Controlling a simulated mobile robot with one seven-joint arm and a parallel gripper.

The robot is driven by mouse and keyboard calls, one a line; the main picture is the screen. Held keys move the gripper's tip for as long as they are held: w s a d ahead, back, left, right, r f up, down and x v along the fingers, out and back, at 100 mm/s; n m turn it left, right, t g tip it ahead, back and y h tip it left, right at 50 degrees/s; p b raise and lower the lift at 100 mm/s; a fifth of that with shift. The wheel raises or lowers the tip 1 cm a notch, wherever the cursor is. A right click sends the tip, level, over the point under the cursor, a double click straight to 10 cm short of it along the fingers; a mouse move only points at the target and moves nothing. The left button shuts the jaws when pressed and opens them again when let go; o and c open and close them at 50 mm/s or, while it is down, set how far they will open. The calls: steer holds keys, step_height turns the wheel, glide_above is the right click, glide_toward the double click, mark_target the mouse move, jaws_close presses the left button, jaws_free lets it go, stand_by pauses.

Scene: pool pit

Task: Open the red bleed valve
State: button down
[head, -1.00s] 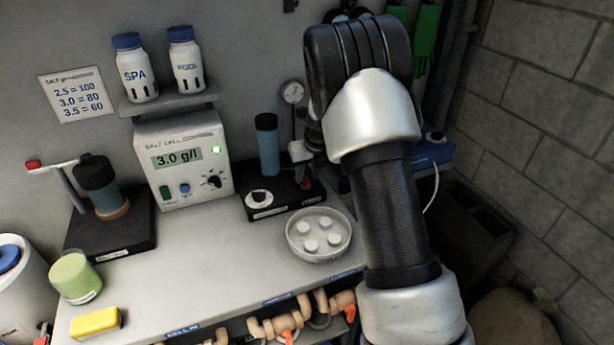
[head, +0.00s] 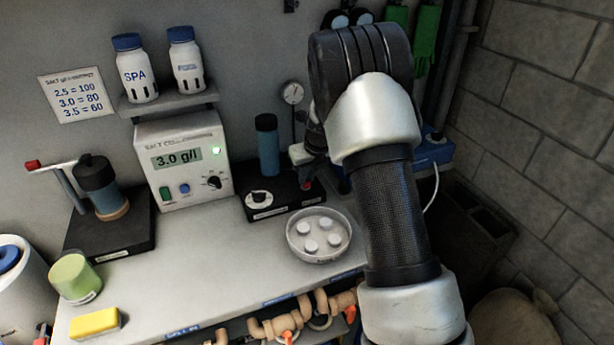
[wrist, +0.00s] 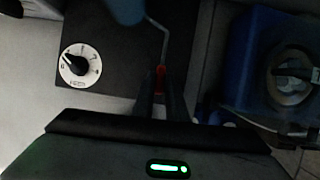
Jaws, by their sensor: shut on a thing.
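The red bleed valve (head: 307,185) is a small red piece at the right end of a black base on the bench. In the wrist view a little of its red (wrist: 160,72) shows between my fingertips. My gripper (wrist: 160,92) is shut on it, with one finger on each side. In the head view the gripper (head: 310,172) is small and partly hidden by my arm. Most of the valve is covered by the fingers, so its turn angle cannot be told.
The black base (head: 278,208) also carries a white-faced dial (head: 259,198) and a blue cylinder (head: 267,145). A dish of white tablets (head: 320,236) stands in front. A blue box (wrist: 250,70) is close on the right.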

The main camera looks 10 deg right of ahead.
steer(key=n, duration=0.1)
steer(key=n+y, duration=0.1)
steer(key=shift+d+n, duration=0.2)
steer(key=shift+n, duration=0.1)
steer(key=n, duration=0.2)
steer(key=n+g+y, duration=0.1)
steer(key=n, duration=0.1)
steer(key=shift+w+d+n+y+p, duration=0.1)
steer(key=shift+w+n+y+p, duration=0.05)
steer(key=shift+n+y+p, duration=0.2)
steer(key=n+g+p, duration=0.1)
steer(key=n, duration=0.2)
steer(key=shift+w+d+y, duration=0.1)
steer(key=shift+w+y, duration=0.05)
steer(key=shift+y, duration=0.1)
steer(key=shift+w+n+g+p, duration=0.15)
steer(key=shift+n+g+p, duration=0.65)
steer(key=shift+n, duration=1.15)
steer(key=c, duration=1.8)
jaws_free()
steer(key=shift+o, duration=0.2)
